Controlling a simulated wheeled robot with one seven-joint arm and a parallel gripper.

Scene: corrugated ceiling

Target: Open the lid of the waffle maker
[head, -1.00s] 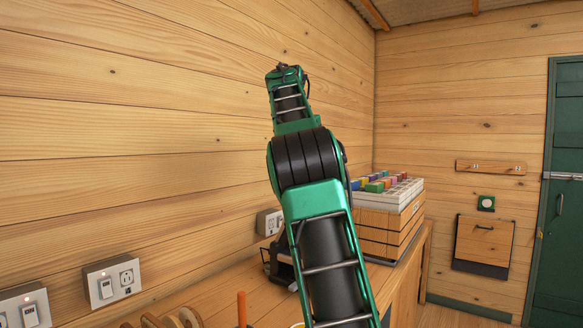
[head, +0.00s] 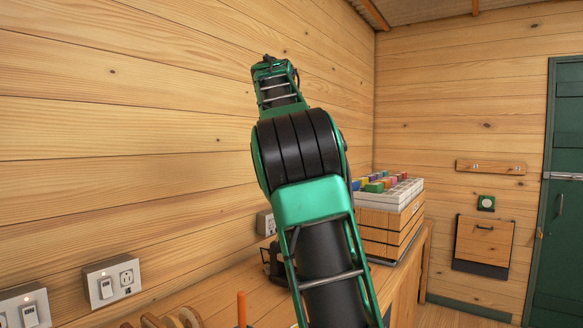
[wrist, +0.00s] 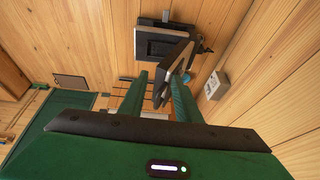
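The waffle maker (head: 273,262) is a dark appliance on the counter against the wall, mostly hidden behind my arm in the head view. In the wrist view its base (wrist: 152,47) lies flat, dark with a grey plate. Its lid (wrist: 174,72) stands raised at an angle from the base, coming toward the camera. My gripper (wrist: 158,88) has its two green fingers apart, with the lid's outer end showing between them. I cannot tell whether a finger touches the lid. My gripper is hidden in the head view.
A wooden crate with a white top and coloured blocks (head: 388,215) stands at the counter's far end. Wall sockets (head: 112,281) line the left wall; one (wrist: 216,85) is close beside the waffle maker. A green door (head: 560,200) is at far right.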

